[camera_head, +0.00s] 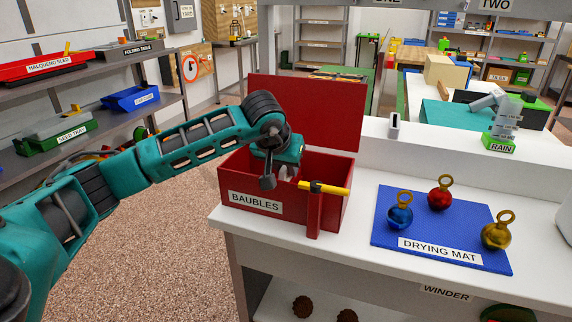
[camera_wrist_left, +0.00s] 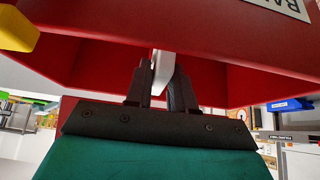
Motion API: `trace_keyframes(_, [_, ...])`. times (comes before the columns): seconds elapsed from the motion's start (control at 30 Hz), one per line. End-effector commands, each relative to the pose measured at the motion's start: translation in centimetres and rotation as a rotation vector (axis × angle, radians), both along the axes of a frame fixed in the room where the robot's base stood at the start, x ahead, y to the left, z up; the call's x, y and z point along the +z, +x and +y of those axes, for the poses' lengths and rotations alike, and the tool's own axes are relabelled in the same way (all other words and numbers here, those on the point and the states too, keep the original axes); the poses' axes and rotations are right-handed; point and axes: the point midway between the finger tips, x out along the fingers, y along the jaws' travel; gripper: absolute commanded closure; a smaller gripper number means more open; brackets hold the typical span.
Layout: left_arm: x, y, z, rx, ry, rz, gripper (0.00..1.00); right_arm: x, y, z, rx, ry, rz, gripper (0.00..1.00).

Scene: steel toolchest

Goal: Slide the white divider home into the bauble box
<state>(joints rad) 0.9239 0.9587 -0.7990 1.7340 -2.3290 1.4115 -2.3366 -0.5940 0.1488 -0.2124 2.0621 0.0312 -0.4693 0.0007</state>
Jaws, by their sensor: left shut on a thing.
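The red bauble box (camera_head: 236,190), labelled BAUBLES, stands on the white bench with its lid (camera_head: 310,110) raised at the back. My left gripper (camera_head: 283,172) points down into the open top of the box from the left. In the left wrist view the gripper (camera_wrist_left: 162,75) is shut on the white divider (camera_wrist_left: 163,66), a pale narrow piece between the two dark fingers. Red box walls surround that view. How far the divider sits in the box is hidden by the gripper and the front wall. My right gripper is not in view.
A yellow bar with a black middle (camera_head: 335,189) lies across the box's front right rim, above a red upright (camera_head: 314,215). The blue drying mat (camera_head: 385,230) at right holds a blue bauble (camera_head: 400,216), a red bauble (camera_head: 439,200) and a gold bauble (camera_head: 498,235).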

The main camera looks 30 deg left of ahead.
Motion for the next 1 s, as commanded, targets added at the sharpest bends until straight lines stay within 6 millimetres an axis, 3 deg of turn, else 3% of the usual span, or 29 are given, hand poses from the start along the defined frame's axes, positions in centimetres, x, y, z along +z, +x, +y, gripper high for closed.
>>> trace_keyframes(0.13, [-0.5, 0.0, 0.0, 0.001, 0.001, 0.000, 1.00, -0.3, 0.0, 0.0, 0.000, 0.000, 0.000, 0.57])
trace_keyframes(0.17, [-0.4, 0.0, 0.0, 0.001, 0.001, 0.000, 0.76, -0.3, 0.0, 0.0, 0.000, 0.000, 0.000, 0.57])
trace_keyframes(0.47, [-0.4, 0.0, 0.0, 0.001, 0.000, 0.000, 0.47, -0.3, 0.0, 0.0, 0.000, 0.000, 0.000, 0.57])
trace_keyframes(0.77, [-0.4, 0.0, 0.0, 0.001, 0.001, 0.001, 0.47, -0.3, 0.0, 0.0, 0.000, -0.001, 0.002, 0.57])
trace_keyframes(1.0, [3.0, -2.0, -0.4, 0.000, 0.003, -0.005, 0.47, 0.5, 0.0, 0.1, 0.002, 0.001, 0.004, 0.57])
